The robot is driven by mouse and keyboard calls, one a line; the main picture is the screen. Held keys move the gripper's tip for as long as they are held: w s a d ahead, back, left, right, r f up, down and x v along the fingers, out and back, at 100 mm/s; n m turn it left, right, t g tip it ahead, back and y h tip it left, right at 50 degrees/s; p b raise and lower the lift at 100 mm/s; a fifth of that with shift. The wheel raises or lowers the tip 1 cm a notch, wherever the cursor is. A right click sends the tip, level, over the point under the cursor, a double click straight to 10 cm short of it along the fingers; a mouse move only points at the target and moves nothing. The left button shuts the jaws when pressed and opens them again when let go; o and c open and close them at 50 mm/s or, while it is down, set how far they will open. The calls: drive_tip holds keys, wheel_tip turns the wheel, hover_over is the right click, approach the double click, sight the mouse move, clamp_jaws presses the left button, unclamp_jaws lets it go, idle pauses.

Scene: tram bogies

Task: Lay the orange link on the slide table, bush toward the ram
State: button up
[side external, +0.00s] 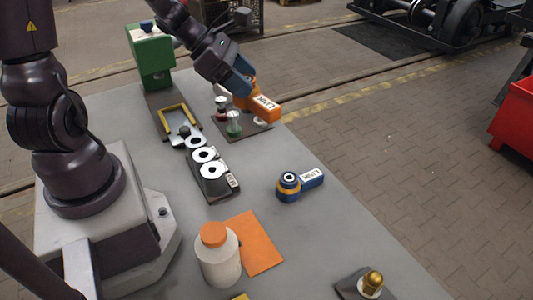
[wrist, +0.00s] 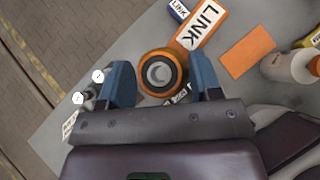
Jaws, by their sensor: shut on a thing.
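The orange link (side external: 265,110) has a white LINK label and is held by my gripper (side external: 241,88) above the dark board with pins. In the wrist view, its round bush end (wrist: 160,73) sits between the blue fingers of my gripper (wrist: 162,80), and its labelled bar (wrist: 188,42) points away to the upper right. My gripper is shut on the bush end. The slide table (side external: 168,126), a grey plate with a yellow U-shaped frame, lies left of the link. The green ram block (side external: 150,60) stands at its far end.
A dark board (side external: 248,132) with small posts lies under the link. A tray of ring washers (side external: 207,168), a blue link (side external: 306,181), a bottle (side external: 217,260), an orange sheet (side external: 256,243) and a brass nut (side external: 373,280) stand nearer. The right-middle bench top is clear.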

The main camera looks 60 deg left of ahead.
drive_tip(key=s+a+f+m+g+h, duration=0.1)
drive_tip(key=s+f+m, duration=0.1)
drive_tip(key=s+f, duration=0.35)
drive_tip(key=shift+w+a+f, duration=0.75)
drive_tip(key=shift+w+f, duration=1.1)
drive_tip(key=shift+w, duration=0.1)
drive_tip(key=shift+w+a+f, duration=0.8)
drive_tip(key=shift+w+f, duration=1.05)
drive_tip(key=shift+w, duration=0.15)
drive_tip(key=shift+w+a+f, duration=0.75)
drive_tip(key=shift+w+f, duration=1.1)
drive_tip(key=shift+w, duration=0.1)
drive_tip(key=shift+f, duration=0.6)
drive_tip(key=o, duration=1.4)
